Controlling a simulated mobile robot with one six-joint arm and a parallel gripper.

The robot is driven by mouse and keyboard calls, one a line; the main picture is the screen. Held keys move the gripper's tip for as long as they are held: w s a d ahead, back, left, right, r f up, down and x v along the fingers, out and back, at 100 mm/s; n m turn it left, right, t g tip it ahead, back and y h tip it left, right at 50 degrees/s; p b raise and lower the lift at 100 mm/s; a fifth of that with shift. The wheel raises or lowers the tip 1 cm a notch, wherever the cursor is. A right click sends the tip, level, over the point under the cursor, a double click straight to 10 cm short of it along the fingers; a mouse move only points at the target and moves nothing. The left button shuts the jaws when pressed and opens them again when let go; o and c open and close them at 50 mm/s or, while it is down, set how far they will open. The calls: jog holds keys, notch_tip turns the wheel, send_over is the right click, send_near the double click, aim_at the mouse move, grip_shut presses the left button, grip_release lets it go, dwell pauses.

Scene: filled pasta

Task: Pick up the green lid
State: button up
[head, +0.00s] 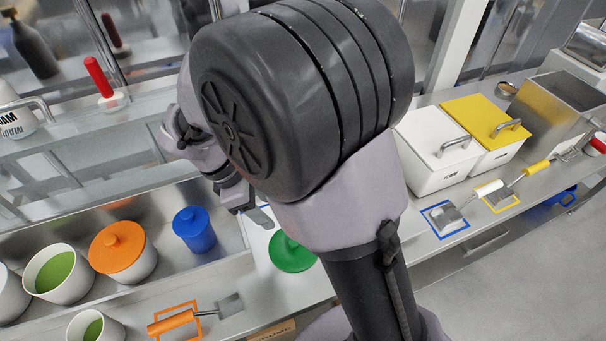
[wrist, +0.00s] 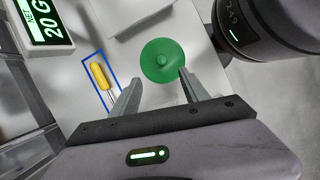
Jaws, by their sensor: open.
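The green lid (head: 291,252) is round and lies on the pale counter surface, partly hidden behind my arm in the head view. In the wrist view the green lid (wrist: 163,60) shows whole, with a small round knob at its middle. My gripper (wrist: 157,88) is open, with its fingers spread. The right fingertip appears close to the lid's lower right edge; I cannot tell whether it touches. The left fingertip is apart from the lid, to its lower left. In the head view my gripper is mostly hidden by my arm.
A blue lidded container (head: 194,230) and an orange-lidded pot (head: 122,250) stand left of the lid. White and yellow-lidded bins (head: 485,122) stand at the right. A yellow-handled tool (wrist: 102,75) lies in a blue outline, beside a scale display (wrist: 47,20).

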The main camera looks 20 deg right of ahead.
jog(key=b+x, duration=0.1)
jog(key=x, duration=0.3)
jog(key=b+x, duration=0.2)
jog(key=x, duration=0.1)
jog(key=a+b+x, duration=0.1)
jog(key=b+x, duration=0.1)
jog(key=x, duration=0.2)
jog(key=shift+s+d+f, duration=0.15)
jog(key=shift+d+f, duration=0.05)
jog(key=shift+f, duration=0.3)
jog(key=b+x, duration=0.3)
jog(key=x, duration=0.2)
jog(key=shift+d+f, duration=0.2)
jog(key=shift+f, duration=0.1)
jog(key=shift+r, duration=0.15)
grip_shut()
